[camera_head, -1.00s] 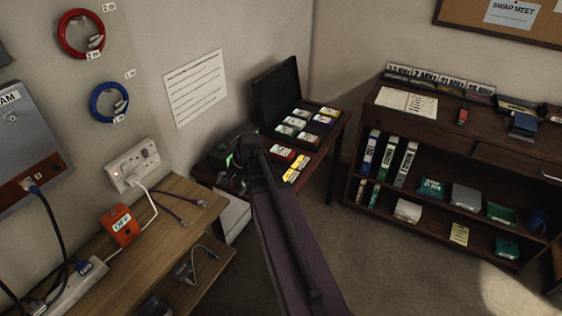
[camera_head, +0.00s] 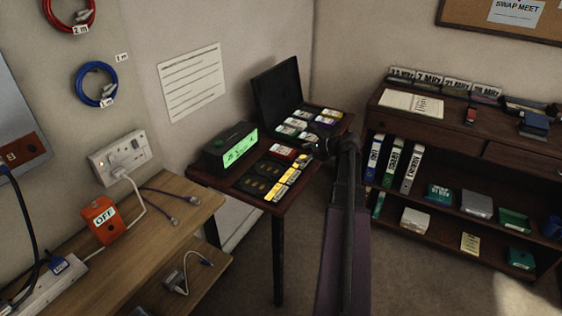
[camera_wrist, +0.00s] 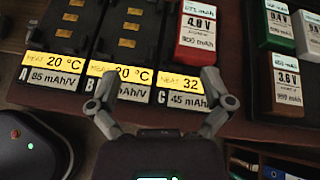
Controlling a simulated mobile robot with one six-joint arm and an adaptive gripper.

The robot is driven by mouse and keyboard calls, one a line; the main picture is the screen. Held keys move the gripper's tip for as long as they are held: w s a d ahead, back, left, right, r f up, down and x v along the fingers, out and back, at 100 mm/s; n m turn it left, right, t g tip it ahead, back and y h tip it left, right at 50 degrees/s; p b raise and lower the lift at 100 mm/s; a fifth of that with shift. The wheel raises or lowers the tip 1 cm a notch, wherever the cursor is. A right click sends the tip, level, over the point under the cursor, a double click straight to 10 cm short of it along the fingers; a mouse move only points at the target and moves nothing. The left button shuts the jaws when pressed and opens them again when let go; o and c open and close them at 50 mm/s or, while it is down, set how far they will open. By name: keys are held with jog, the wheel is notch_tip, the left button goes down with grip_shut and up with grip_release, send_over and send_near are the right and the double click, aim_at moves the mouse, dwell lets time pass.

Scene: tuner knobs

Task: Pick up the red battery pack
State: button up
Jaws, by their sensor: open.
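The red battery pack (camera_wrist: 195,32) has a white label reading 4.0 V in the wrist view and sits in bay C of a dark charger (camera_wrist: 97,52). In the head view the pack (camera_head: 283,152) shows red and white at the back of the charger (camera_head: 243,185). My gripper (camera_wrist: 158,88) is open and empty. Its fingers spread over the yellow displays at the front of bays B and C, with the pack beyond and a little right. In the head view my gripper (camera_head: 322,146) is right of the pack, partly hidden by my arm.
An open black case (camera_head: 275,92) with several packs stands behind. A green-lit device (camera_head: 230,150) is left of the charger. In the wrist view a brown 3.6 V pack (camera_wrist: 284,92) lies to the right. A shelf unit (camera_head: 400,112) stands farther right.

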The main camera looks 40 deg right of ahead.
aim_at(287, 152)
jog(key=d+m, duration=0.1)
jog(key=d, duration=0.1)
jog(key=s+d+m+t, duration=0.1)
jog(key=s+d+m+b, duration=0.1)
jog(key=d, duration=0.1)
jog(key=shift+d+t+h, duration=0.3)
jog(key=shift+d+h, duration=0.05)
jog(key=shift+h, duration=0.05)
jog(key=b+x, duration=0.3)
jog(key=x, duration=0.4)
jog(key=shift+w+a+f, duration=0.2)
jog(key=shift+w+f, duration=0.05)
jog(key=shift+w, duration=0.05)
jog(key=shift+w+a+f, duration=0.1)
jog(key=shift+w+a, duration=0.05)
jog(key=shift+w, duration=0.25)
jog(key=shift+w, duration=0.1)
jog(key=shift+b+x, duration=1.1)
jog(key=shift+x, duration=1.4)
jog(key=shift+a, duration=0.1)
